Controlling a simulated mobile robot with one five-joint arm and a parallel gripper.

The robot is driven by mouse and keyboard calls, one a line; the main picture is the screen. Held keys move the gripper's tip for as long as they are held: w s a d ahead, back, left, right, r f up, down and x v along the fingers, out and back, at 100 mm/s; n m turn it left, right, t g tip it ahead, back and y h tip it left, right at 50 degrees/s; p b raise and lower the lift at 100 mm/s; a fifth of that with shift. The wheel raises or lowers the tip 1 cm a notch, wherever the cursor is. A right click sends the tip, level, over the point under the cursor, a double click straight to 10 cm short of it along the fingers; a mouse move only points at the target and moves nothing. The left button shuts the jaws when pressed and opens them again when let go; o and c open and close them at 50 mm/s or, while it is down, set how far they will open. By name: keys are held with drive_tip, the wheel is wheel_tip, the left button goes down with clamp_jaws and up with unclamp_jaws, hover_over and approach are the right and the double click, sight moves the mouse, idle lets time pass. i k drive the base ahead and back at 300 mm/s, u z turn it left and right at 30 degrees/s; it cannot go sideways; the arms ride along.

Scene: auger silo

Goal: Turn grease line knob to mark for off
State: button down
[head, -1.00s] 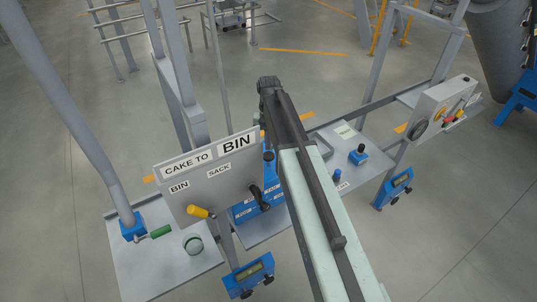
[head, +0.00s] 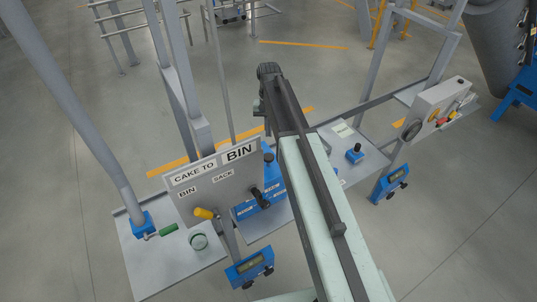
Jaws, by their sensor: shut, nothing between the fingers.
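No label naming a grease line is readable, so I cannot tell which knob is the grease line's. A blue knob with a dark base (head: 354,152) stands on the grey plate (head: 371,167) right of my arm. A black-handled knob (head: 261,198) is on the lower right of the sign panel reading "CAKE TO BIN" (head: 219,183). A blue box with lettering (head: 256,209) is partly behind that panel and my arm. My arm runs up the middle to a dark end; my gripper's fingers do not show.
Blue display boxes stand low at centre (head: 249,269) and right (head: 391,184). A grey control box (head: 437,108) and posts stand around. Floor is open behind.

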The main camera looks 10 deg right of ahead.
sight(267, 204)
drive_tip(key=k, duration=1)
